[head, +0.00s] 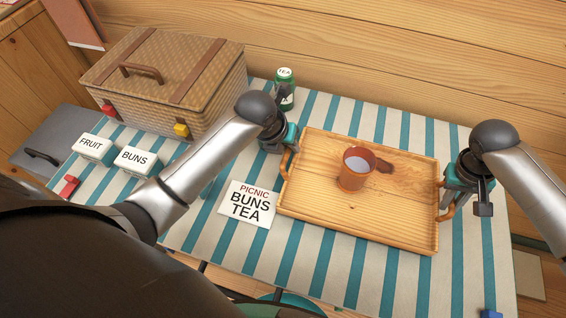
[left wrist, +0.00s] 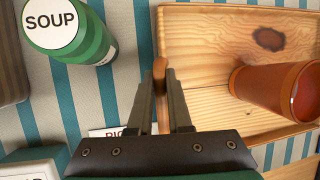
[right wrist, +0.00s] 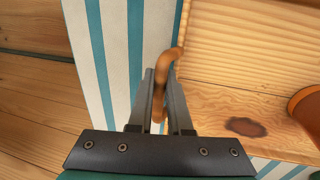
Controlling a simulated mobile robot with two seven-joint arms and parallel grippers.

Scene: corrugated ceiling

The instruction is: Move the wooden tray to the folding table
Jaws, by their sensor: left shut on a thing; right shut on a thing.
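The wooden tray (head: 330,220) is a shallow rectangular box with a handle at each short end. It is over the striped table; I cannot tell whether it touches the cloth. A terracotta-coloured cup (head: 354,170) with pale contents stands upright in it. My left gripper (head: 286,148) is shut on the tray's left handle, which shows between the fingers in the left wrist view (left wrist: 161,90). My right gripper (head: 450,202) is shut on the right handle, also seen in the right wrist view (right wrist: 162,85). The cup shows partly in the left wrist view (left wrist: 262,90).
The table has a blue-and-white striped cloth (head: 300,262). A wicker picnic basket (head: 165,85) stands at the back left, with FRUIT (head: 93,148) and BUNS (head: 138,161) boxes before it. A green can (head: 285,90) is behind my left gripper. A PICNIC card (head: 247,203) lies left of the tray.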

